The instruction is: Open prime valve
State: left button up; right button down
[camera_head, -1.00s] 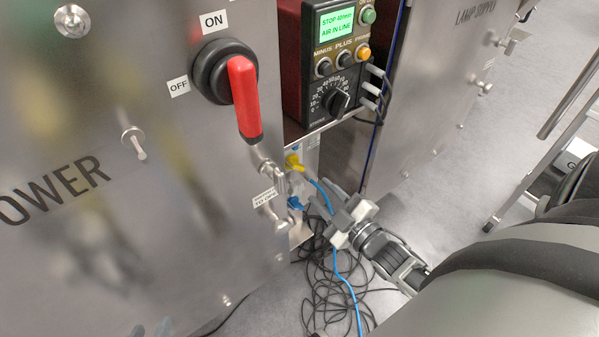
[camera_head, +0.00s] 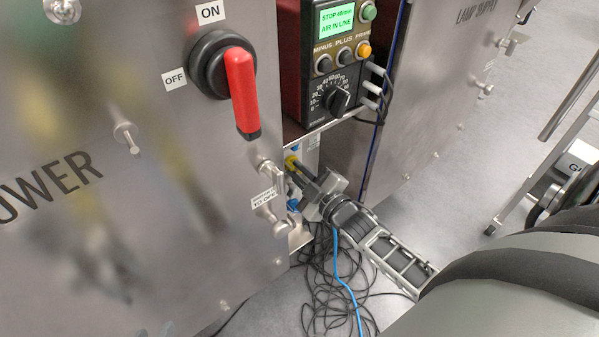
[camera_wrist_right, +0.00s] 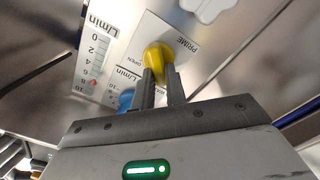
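The prime valve has a yellow handle (camera_wrist_right: 158,62) beside the PRIME and OPEN lettering on a white label (camera_wrist_right: 172,42) in the right wrist view. In the head view the yellow valve handle (camera_head: 291,162) shows low on the panel, below the pump controller. My right gripper (camera_head: 295,174) reaches it from the lower right. In the right wrist view, the two dark fingers of my right gripper (camera_wrist_right: 160,76) sit close on both sides of the handle's lower end and look shut on it. The fingers hide part of the handle. My left gripper is not in view.
A blue knob (camera_wrist_right: 126,99) and flow gauges (camera_wrist_right: 92,68) are beside the valve. A red power switch (camera_head: 241,90) and small metal fittings (camera_head: 268,172) stick out at left. A pump controller (camera_head: 335,60) reads "AIR IN LINE". Cables (camera_head: 335,300) lie below on the floor.

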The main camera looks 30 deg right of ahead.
pick_arm(q)
jog(key=shift+r, duration=0.15)
pick_arm(e)
jog(key=shift+m, duration=0.3)
jog(key=shift+r+m+p, duration=0.15)
jog(key=shift+m+p, duration=0.15)
jog(key=shift+p, duration=0.05)
pick_arm(q)
jog(key=shift+t+y, duration=0.3)
jog(key=shift+t, duration=0.2)
jog(key=shift+s+a+r+p, duration=0.2)
jog(key=shift+r+p, duration=0.3)
jog(key=shift+r, duration=0.4)
jog(key=shift+s+a+r+p, duration=0.1)
jog(key=shift+a+r+p, duration=0.2)
jog(key=shift+r+p, duration=0.45)
jog(key=shift+s+a+r+p, duration=0.15)
jog(key=shift+a+r+p, duration=0.15)
jog(key=shift+r, duration=0.8)
pick_arm(e)
jog(key=shift+d+m, duration=0.25)
jog(key=shift+m, duration=2.55)
jog(key=shift+d+m, duration=0.25)
jog(key=shift+m, duration=2.55)
jog(key=shift+d+m, duration=0.25)
jog(key=shift+m, duration=2.55)
pick_arm(q)
jog(key=shift+w+d, duration=0.1)
